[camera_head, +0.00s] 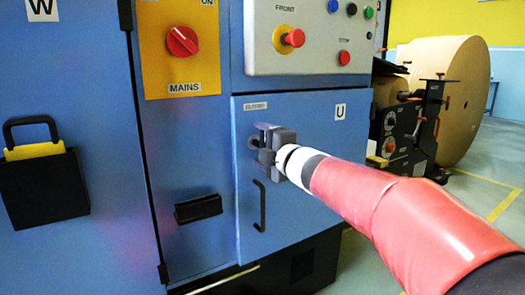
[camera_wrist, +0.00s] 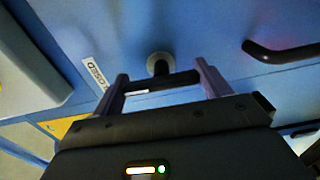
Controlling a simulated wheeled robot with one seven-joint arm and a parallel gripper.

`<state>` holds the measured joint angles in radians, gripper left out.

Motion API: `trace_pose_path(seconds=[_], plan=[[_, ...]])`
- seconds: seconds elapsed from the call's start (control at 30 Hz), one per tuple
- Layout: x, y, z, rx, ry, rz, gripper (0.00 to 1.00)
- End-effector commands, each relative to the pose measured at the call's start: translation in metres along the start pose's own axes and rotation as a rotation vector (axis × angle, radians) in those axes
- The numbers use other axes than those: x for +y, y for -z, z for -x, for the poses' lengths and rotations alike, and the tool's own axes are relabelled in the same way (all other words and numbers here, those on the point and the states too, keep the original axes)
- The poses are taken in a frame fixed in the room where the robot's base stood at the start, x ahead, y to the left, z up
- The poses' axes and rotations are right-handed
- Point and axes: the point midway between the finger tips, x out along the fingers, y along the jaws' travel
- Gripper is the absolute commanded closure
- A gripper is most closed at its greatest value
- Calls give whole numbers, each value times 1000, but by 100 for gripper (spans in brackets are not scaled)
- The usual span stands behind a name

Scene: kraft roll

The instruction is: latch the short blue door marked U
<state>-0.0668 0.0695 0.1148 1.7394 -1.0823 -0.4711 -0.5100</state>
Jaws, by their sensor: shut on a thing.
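The short blue door (camera_head: 310,190) bears a white U label (camera_head: 340,111) and lies against the cabinet front, with no clear gap showing. A dark latch handle (camera_wrist: 165,83) on a round base (camera_wrist: 158,62) is on its upper left, below the CLOSED label (camera_wrist: 94,75). My gripper (camera_head: 262,140) is at this latch. In the wrist view its fingers (camera_wrist: 163,88) stand at the two ends of the handle bar, shut on it. In the head view the gripper hides much of the latch.
A black pull handle (camera_head: 262,205) is below the latch on the same door. A MAINS switch (camera_head: 182,41) on a yellow plate is up left, and a control panel with a red stop button (camera_head: 294,38) is above. A large kraft roll (camera_head: 462,100) stands behind right.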

Motion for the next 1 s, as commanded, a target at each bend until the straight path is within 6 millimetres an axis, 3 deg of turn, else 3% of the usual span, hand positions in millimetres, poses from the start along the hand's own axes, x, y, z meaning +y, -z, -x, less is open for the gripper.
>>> trace_pose_path(seconds=[0.63, 0.67, 0.8, 1.0], plan=[[-1, 1, 0, 3, 1, 55, 46], [-1, 1, 0, 3, 1, 55, 22], [-1, 1, 0, 2, 1, 54, 4], [0, 1, 0, 1, 1, 53, 2]])
